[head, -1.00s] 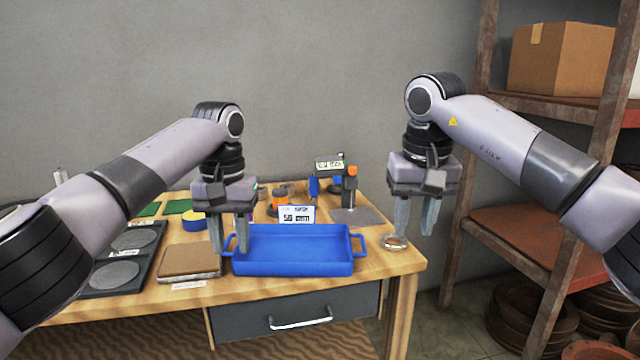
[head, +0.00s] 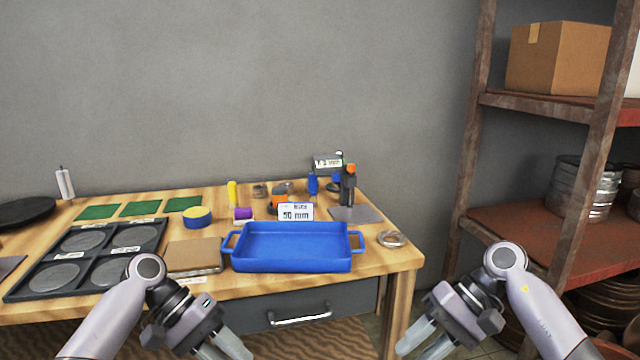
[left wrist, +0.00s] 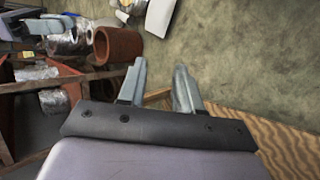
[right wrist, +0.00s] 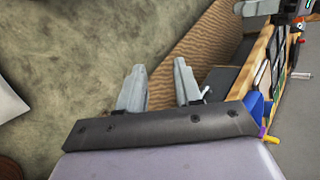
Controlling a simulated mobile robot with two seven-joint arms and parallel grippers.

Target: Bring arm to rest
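My left gripper (head: 222,345) is low in the head view, in front of the workbench and below its top. Its two fingers (left wrist: 158,88) are apart with nothing between them in the left wrist view. My right gripper (head: 425,342) is low in front of the bench's right end. Its fingers (right wrist: 160,85) are also apart and empty in the right wrist view. Both arms are folded down, with the grippers angled towards each other. Neither gripper touches anything that I can see.
The wooden workbench (head: 375,262) carries a blue tray (head: 292,262), a dark tray with round discs (head: 82,240), a brown pad (head: 195,253) and small tools at the back. A drawer (head: 345,300) is shut below. A rusty shelf (head: 545,230) stands at the right.

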